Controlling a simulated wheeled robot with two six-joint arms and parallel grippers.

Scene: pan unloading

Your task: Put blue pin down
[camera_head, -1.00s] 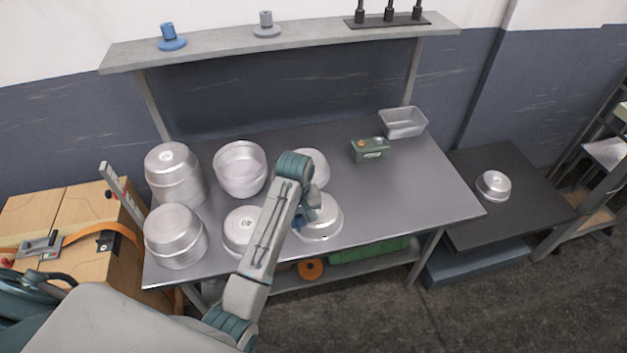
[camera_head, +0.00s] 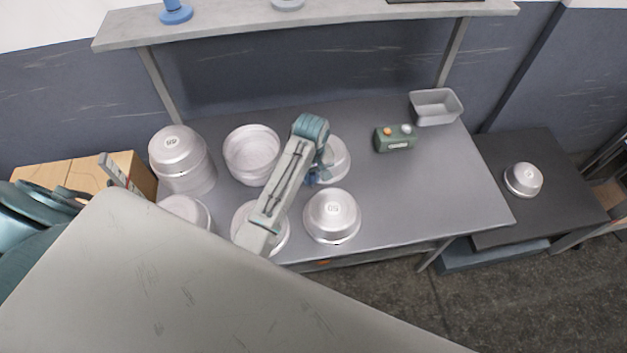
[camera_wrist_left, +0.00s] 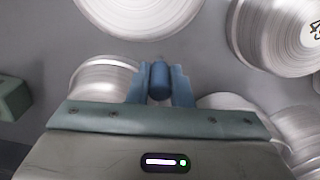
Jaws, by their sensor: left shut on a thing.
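My left gripper (camera_wrist_left: 160,88) is shut on the blue pin (camera_wrist_left: 159,78), whose dark blue round shaft shows between the two blue fingers in the left wrist view. In the head view the left gripper (camera_head: 319,172) is over the table, between the back pan (camera_head: 338,160) and the front pan (camera_head: 332,215). The pin cannot be made out there. I cannot tell whether the pin touches anything. My right gripper is not in view.
Several upturned metal pans, including a stack (camera_head: 182,160) at the left, stand on the grey table (camera_head: 415,185). A green box (camera_head: 394,138) and a grey tray (camera_head: 436,107) sit at the back right. The table's right part is clear. A shelf (camera_head: 345,13) spans above.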

